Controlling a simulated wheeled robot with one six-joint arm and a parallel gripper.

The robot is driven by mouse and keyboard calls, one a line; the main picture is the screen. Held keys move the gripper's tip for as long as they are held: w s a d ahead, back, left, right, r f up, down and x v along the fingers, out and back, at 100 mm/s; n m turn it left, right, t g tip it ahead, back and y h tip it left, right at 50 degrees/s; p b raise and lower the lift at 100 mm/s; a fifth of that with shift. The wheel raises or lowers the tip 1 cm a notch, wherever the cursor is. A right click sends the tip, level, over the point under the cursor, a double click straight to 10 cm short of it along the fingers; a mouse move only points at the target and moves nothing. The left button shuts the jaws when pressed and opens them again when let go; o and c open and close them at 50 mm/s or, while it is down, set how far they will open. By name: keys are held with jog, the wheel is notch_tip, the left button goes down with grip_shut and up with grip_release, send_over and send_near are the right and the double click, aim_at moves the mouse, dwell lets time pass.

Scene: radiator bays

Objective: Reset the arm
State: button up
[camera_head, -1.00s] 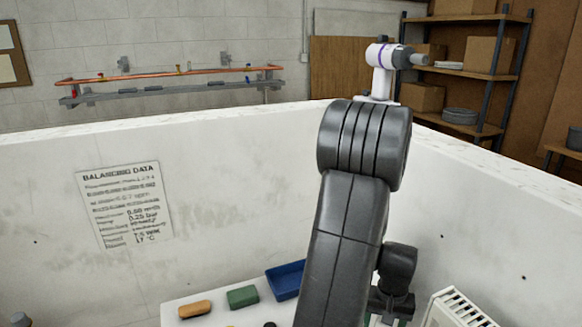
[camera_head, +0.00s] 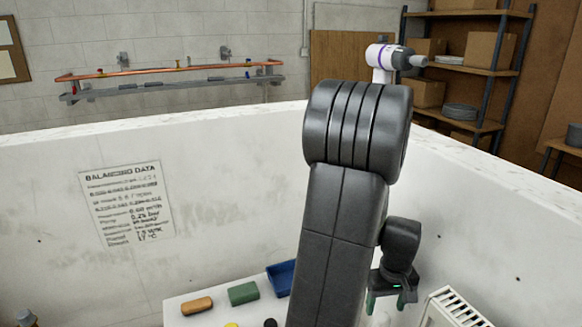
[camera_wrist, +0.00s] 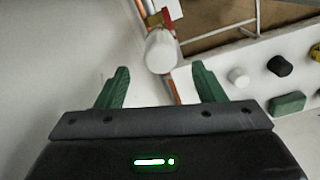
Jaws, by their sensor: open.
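My gripper (camera_head: 390,301) hangs at the lower right of the head view, beside my dark arm, with its green fingers pointing down. In the wrist view my gripper (camera_wrist: 160,88) shows two green fingers spread apart. Nothing is between the fingertips. A white cylindrical knob (camera_wrist: 161,50) with a red and brass fitting behind it lies beyond the gap. I cannot tell how far it is from the fingers.
A white shelf holds an orange block (camera_head: 197,305), a green block (camera_head: 243,293) and a blue tray (camera_head: 281,277). A white radiator (camera_head: 452,310) stands at the lower right. White walls enclose the bay; one carries a balancing data sheet (camera_head: 127,204).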

notch_tip(320, 180, up, 7)
jog(key=shift+f, duration=0.15)
jog(key=shift+a, duration=0.1)
dwell(0.4)
